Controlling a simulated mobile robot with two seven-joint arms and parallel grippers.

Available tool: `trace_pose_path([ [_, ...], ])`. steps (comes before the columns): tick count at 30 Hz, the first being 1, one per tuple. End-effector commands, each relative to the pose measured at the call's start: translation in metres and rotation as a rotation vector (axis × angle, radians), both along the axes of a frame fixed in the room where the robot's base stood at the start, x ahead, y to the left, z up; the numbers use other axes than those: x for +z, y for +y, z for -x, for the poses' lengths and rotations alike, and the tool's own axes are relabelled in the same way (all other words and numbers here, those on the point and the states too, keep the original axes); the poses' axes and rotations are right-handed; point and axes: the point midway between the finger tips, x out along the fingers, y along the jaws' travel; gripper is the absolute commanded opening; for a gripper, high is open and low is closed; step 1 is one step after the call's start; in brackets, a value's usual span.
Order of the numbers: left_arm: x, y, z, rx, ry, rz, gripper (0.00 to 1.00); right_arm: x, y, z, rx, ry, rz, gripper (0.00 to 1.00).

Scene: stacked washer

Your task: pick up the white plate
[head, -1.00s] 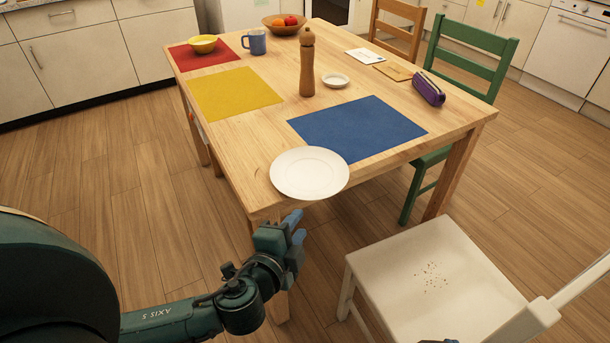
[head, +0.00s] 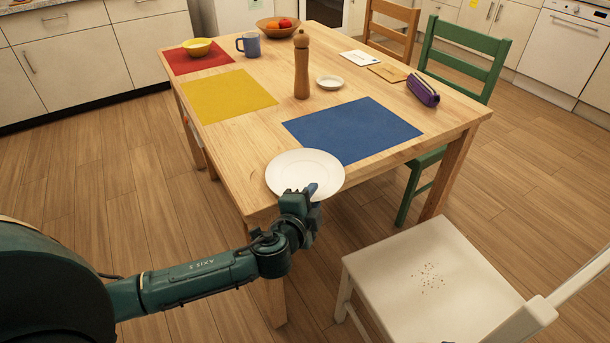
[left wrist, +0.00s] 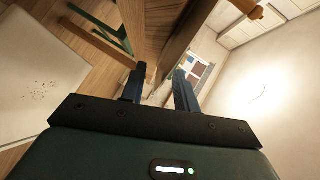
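The white plate (head: 305,171) lies flat on the near corner of the wooden table (head: 232,150), beside the blue placemat. My left gripper (head: 311,191) is at the plate's near rim and hides a small part of it in the head view. In the left wrist view my left gripper (left wrist: 160,88) has its two blue fingers apart, with a clear gap between them. I cannot make out the plate there, nor tell whether a finger touches it. My right gripper is not recognisable; only a tiny dark sliver shows at the head view's bottom edge.
The blue placemat (head: 352,130) lies just behind the plate. A white chair (head: 430,280) is at the near right, a green chair (head: 462,62) beyond the table.

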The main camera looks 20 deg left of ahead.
Motion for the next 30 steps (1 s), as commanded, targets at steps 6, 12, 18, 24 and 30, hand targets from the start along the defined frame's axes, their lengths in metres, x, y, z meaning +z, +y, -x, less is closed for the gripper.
trace_pose_path([
  [6, 0.0001, -0.0001, 0.0005, 0.000, 0.000, 0.000, 0.22, 0.0013, -0.0002, -0.0004, 0.000, -0.003, 0.000, 0.00],
  [12, 0.0002, 0.0000, 0.0006, 0.000, 0.000, 0.000, 0.05, 0.0017, -0.0003, -0.0006, 0.000, -0.004, 0.000, 0.00],
  [18, -0.0001, 0.0000, 0.0006, 0.000, 0.000, 0.000, 0.00, 0.0019, -0.0004, -0.0007, 0.000, -0.005, 0.000, 0.00],
  [24, -0.0002, 0.0001, 0.0008, 0.001, 0.001, 0.000, 0.00, 0.0019, -0.0005, -0.0008, -0.001, -0.005, 0.000, 0.00],
  [30, 0.0011, 0.0001, 0.0003, 0.001, -0.002, 0.000, 0.00, 0.0022, -0.0006, -0.0007, -0.001, -0.005, 0.000, 0.00],
])
